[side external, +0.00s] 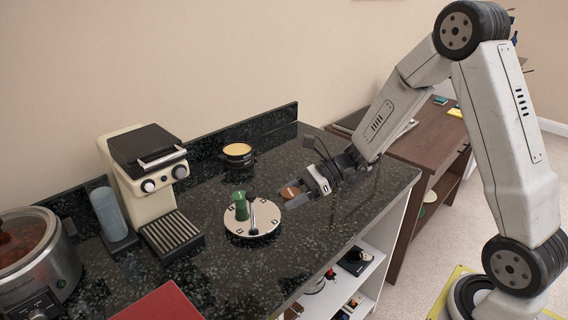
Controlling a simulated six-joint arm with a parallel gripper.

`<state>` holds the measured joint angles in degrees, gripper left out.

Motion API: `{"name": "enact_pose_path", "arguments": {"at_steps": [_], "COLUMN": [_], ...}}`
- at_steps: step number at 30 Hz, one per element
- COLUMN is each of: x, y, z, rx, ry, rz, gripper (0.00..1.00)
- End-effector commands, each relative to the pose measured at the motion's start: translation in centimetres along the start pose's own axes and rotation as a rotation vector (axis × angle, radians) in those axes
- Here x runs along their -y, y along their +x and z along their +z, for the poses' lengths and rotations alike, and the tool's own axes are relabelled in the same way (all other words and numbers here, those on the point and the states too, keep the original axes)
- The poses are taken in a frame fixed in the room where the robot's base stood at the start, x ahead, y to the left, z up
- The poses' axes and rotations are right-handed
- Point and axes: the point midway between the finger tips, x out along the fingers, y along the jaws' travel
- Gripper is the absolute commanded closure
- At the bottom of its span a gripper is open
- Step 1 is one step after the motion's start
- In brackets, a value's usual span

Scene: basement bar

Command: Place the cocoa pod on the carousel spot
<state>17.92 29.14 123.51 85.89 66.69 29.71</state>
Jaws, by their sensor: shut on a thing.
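My gripper (297,198) is low over the dark counter, just right of the carousel. It is shut on a small brown cocoa pod (290,192), which shows between its fingers. The carousel (262,231) is a round pale disc with dark marks around its rim. Whether the pod touches the counter cannot be told from this view.
A cream coffee machine (140,165) and a blue cylinder (109,214) stand at the left. A slow cooker (40,262) is at the far left. A small dark pot (237,156) sits behind the carousel. A red item (160,303) lies at the front. The counter (340,215) below my arm is clear.

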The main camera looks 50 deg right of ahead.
Motion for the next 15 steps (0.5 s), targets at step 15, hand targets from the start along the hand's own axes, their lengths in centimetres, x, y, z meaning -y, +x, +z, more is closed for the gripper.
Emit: {"name": "enact_pose_path", "arguments": {"at_steps": [15], "x": [5.1], "y": [4.5], "z": [-3.1], "rx": [0.000], "ry": [0.002], "rz": [0.002], "gripper": [1.00]}}
